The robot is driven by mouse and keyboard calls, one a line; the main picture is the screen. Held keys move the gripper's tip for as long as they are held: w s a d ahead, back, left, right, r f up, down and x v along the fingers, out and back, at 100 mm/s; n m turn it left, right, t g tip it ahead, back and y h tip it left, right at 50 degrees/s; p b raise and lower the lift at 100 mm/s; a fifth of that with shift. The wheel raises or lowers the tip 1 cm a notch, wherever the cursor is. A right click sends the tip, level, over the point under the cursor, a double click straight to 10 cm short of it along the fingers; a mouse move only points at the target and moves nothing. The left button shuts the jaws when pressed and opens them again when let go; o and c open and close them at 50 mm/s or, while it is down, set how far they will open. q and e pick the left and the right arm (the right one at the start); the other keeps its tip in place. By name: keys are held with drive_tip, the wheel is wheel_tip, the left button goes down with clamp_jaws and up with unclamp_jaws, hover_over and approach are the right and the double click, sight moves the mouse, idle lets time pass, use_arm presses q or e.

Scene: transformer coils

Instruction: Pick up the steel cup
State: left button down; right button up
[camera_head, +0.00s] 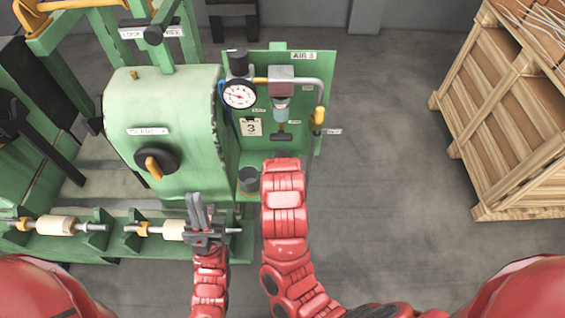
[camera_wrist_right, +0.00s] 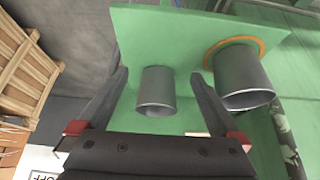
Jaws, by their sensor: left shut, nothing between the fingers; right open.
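Two grey metal cups show in the right wrist view, against a green surface. The smaller cup (camera_wrist_right: 156,88) appears between the fingers of my right gripper (camera_wrist_right: 160,74), which is open; I see no finger touching it. The larger cup (camera_wrist_right: 240,75) is beside it to the right, with an orange ring around its far end. In the head view a grey cup (camera_head: 248,182) stands on the green stand left of my right arm, which hides my right gripper. My left gripper (camera_head: 196,200) is shut and empty, above the coil rod at the front.
A green winding machine (camera_head: 170,115) with a dark knob stands at the left. A green air panel (camera_head: 300,90) with gauge (camera_head: 239,95) and pipe rises behind the cups. Wound coils (camera_head: 57,226) lie along the front. A wooden crate (camera_head: 510,130) is at the right, with clear floor between.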

drive_tip(key=w+p, duration=0.1)
drive_tip(key=w, duration=0.3)
drive_tip(key=shift+w+d+r+p, duration=0.1)
drive_tip(key=shift+w+p, duration=0.25)
drive_tip(key=shift+p, duration=0.05)
drive_tip(key=shift+w+f+p, duration=0.1)
drive_tip(key=shift+f+p, duration=0.2)
drive_tip(key=shift+f, duration=0.3)
drive_tip(key=shift+c, duration=0.2)
